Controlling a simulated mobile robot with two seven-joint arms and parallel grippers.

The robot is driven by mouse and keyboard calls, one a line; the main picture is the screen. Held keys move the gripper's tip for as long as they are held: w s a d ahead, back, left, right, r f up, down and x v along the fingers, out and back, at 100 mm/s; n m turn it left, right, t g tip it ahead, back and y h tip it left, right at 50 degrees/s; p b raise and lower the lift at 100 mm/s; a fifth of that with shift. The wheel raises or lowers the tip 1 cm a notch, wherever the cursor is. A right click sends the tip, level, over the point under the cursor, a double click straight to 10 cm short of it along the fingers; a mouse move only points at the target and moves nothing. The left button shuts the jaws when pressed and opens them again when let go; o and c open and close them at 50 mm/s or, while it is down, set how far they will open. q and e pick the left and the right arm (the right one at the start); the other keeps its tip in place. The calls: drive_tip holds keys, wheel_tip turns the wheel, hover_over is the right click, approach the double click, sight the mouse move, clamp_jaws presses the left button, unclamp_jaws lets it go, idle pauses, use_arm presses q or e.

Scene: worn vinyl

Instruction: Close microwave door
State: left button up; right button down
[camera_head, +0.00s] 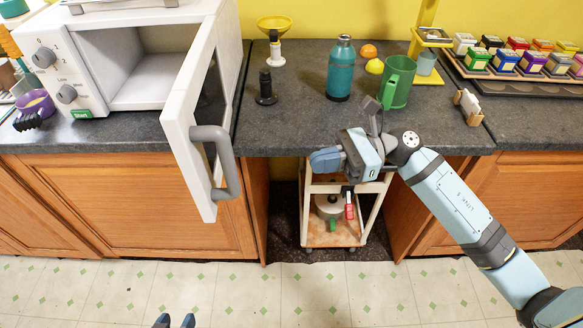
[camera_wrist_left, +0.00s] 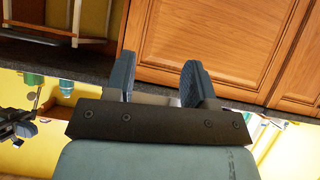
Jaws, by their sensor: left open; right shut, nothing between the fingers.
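The white microwave (camera_head: 150,55) stands at the left on the counter, with its cavity exposed. Its door (camera_head: 190,115) is swung wide open toward me and extends past the counter's front edge. The grey door handle (camera_head: 226,160) faces right. My left gripper (camera_head: 175,321) shows only its fingertips at the bottom edge, well below the door and apart from it. In the left wrist view the same gripper (camera_wrist_left: 160,82) is open, with nothing seen held. My right gripper (camera_head: 326,160) is shut and empty, right of the handle, above the cart and apart from the door.
The dark counter (camera_head: 290,125) holds a teal bottle (camera_head: 341,70), a green mug (camera_head: 397,82) and a black pepper mill (camera_head: 265,88). A small cart (camera_head: 333,238) stands in the gap between wooden cabinets (camera_head: 150,205). The floor in front is clear.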

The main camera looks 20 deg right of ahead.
drive_tip(key=a+p, duration=0.2)
drive_tip(key=a, duration=1.1)
drive_tip(key=shift+w, duration=0.2)
